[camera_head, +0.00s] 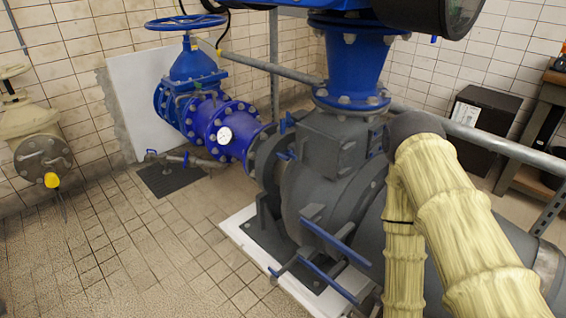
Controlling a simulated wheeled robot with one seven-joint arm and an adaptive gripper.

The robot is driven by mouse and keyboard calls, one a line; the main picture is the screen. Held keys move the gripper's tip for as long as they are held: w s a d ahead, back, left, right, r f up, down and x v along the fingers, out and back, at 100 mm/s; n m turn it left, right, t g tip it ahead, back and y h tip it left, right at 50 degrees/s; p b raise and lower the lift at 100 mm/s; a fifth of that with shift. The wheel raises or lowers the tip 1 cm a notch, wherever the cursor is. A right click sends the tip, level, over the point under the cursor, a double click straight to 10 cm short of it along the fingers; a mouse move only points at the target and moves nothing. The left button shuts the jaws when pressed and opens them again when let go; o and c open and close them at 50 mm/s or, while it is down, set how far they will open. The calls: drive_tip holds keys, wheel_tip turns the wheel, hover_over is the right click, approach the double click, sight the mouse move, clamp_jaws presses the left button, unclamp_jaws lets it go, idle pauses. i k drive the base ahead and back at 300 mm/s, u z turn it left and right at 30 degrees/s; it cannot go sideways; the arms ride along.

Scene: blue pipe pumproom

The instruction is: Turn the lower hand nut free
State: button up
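A dark grey pump casing (325,185) stands in the middle of the head view. Small blue hand fittings sit on its left side, an upper one (286,122) and a lower one (285,155). Longer blue bars show lower down, one across the casing front (335,243) and one near the base (327,280). I cannot tell which of these is the lower hand nut, or whether any is loose. My arm, in a pale yellow sleeve, bends at the right, and its lower part runs down past the bottom edge. My gripper is out of view.
A grey rail (480,138) crosses behind the pump. A beige valve (35,140) is at far left. The tiled floor (130,250) at left is clear.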

sight(289, 154)
drive_tip(key=z, duration=0.25)
drive_tip(key=k, duration=0.25)
drive_tip(key=u, duration=1.1)
drive_tip(key=i, duration=0.7)
drive_tip(key=u, duration=0.1)
